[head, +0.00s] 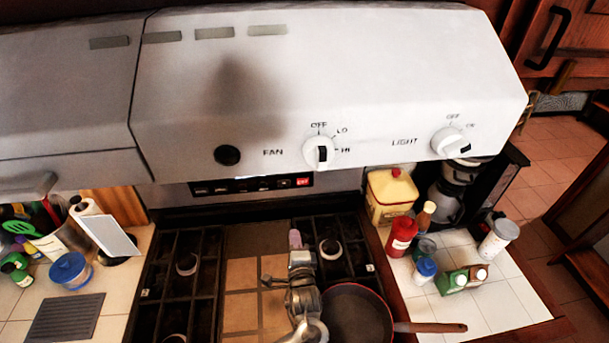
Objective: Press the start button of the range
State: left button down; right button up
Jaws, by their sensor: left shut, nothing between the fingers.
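The range (185,240) has a dark cooktop with black grates, seen from above in the head view. Its black control panel (252,186) is at the back, partly covered by the hood's lower edge. Small buttons and a red lit patch (302,182) show on the panel; which one is the start button I cannot tell. My left gripper (296,240) is shut and empty, over the middle of the cooktop, in front of the panel and apart from it. My right gripper is out of view.
A white hood (330,85) with a fan knob (319,153) and a light knob (450,142) overhangs the panel. A frying pan (357,315) sits at the front right of the cooktop. Bottles and jars stand on the right counter; utensils and a blue-lidded bowl (70,272) on the left.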

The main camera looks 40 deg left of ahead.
pick_arm(q)
jog(key=w+d+r+n+t, duration=0.1)
jog(key=w+r, duration=0.4)
jog(key=r, duration=0.3)
jog(key=shift+w+d+r+y, duration=0.15)
jog(key=shift+w+r+y, duration=0.15)
jog(key=shift+w+y, duration=0.1)
jog(key=x, duration=1.4)
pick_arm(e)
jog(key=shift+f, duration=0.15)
